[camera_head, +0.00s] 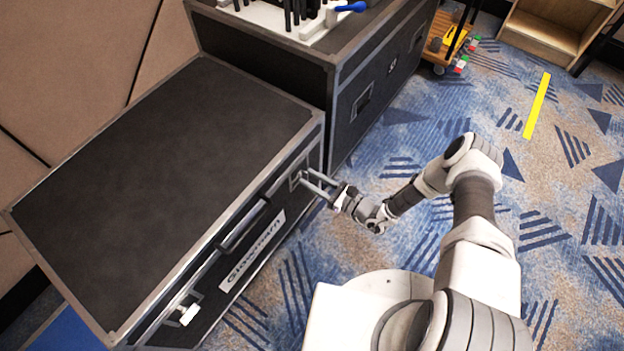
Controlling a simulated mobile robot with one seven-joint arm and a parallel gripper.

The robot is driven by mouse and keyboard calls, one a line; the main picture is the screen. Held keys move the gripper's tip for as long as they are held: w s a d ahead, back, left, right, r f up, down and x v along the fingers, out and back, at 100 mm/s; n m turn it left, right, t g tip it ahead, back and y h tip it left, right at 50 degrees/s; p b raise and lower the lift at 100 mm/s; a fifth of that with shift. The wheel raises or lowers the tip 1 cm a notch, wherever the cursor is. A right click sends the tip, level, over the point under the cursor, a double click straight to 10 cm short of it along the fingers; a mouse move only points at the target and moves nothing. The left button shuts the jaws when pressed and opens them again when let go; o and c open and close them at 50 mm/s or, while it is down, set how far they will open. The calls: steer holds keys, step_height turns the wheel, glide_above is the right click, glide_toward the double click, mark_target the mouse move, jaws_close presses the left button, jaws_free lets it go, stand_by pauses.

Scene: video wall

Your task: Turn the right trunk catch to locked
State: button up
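The black trunk (160,185) with metal edges lies at the left, its lid closed. Its front has a label plate (252,250) and a handle (243,226). The right trunk catch (296,180) is a small recessed plate near the front's right end. My gripper (306,177) reaches it from the right, with its fingertips at the plate. A gap shows between the two fingers. The catch's turning piece is too small or hidden at the fingertips, so I cannot tell its position or whether the fingers touch it. The left catch (188,314) shows a pale tab.
A taller black case (350,85) stands right behind the trunk, close to my gripper, with tools on top. A small wooden cart (446,48) and a wooden shelf (550,35) stand farther back. The patterned carpet on the right is open, with a yellow strip (537,105).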

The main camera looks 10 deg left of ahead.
jaws_close()
steer(key=shift+f+m, duration=0.1)
steer(key=shift+m, duration=0.3)
steer(key=shift+w+d+f+m+b, duration=0.15)
steer(key=shift+m+b, duration=1.3)
steer(key=shift+m, duration=2.85)
steer(key=shift+w+a+f+m+b, duration=0.1)
steer(key=shift+m+b, duration=1.35)
steer(key=shift+m, duration=2.85)
steer(key=shift+s, duration=0.1)
